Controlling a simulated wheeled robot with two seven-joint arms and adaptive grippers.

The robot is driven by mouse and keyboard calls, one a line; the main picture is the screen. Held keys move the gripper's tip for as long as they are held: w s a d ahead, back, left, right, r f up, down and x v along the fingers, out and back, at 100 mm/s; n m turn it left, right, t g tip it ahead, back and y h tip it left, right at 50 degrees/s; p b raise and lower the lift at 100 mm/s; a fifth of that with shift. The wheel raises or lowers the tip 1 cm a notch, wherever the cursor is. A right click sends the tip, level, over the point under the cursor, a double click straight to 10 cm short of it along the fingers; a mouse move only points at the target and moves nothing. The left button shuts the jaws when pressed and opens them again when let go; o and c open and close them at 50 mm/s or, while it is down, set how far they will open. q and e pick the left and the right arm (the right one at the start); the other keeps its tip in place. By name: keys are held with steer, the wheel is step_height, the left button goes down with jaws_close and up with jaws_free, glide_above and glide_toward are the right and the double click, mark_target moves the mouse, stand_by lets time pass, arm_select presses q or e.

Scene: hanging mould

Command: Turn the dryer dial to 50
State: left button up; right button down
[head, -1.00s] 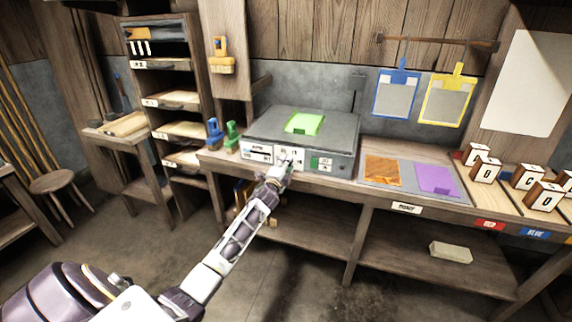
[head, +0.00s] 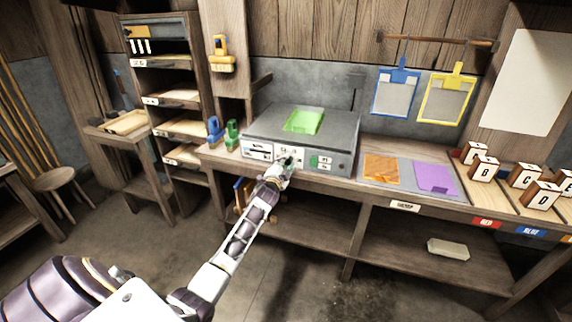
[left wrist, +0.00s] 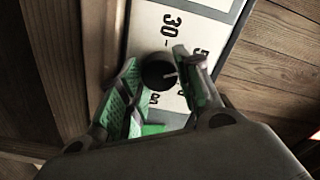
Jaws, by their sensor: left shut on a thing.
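The dryer (head: 300,135) is a grey box on the workbench with a white label panel on its front. Its dial (left wrist: 158,71) is a small round black knob with a white pointer line, in the left wrist view. The line points roughly right in that picture, toward a number starting with 5 that a finger partly hides. The printed 30 (left wrist: 172,24) is clear above the knob. My left gripper (head: 286,162) is at the dryer's front. In the left wrist view its green-padded fingers (left wrist: 157,62) are around the dial, shut on it. My right gripper is out of view.
A green sheet (head: 303,121) lies on top of the dryer. Green and blue clamps (head: 231,136) stand left of it. Orange (head: 382,168) and purple (head: 436,178) sheets lie on a grey mat to the right. Lettered wooden blocks (head: 484,167) stand farther right.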

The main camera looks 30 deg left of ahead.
arm_select(q)
steer(key=shift+f, duration=0.1)
steer(key=o, duration=1.1)
steer(key=shift+c, duration=0.2)
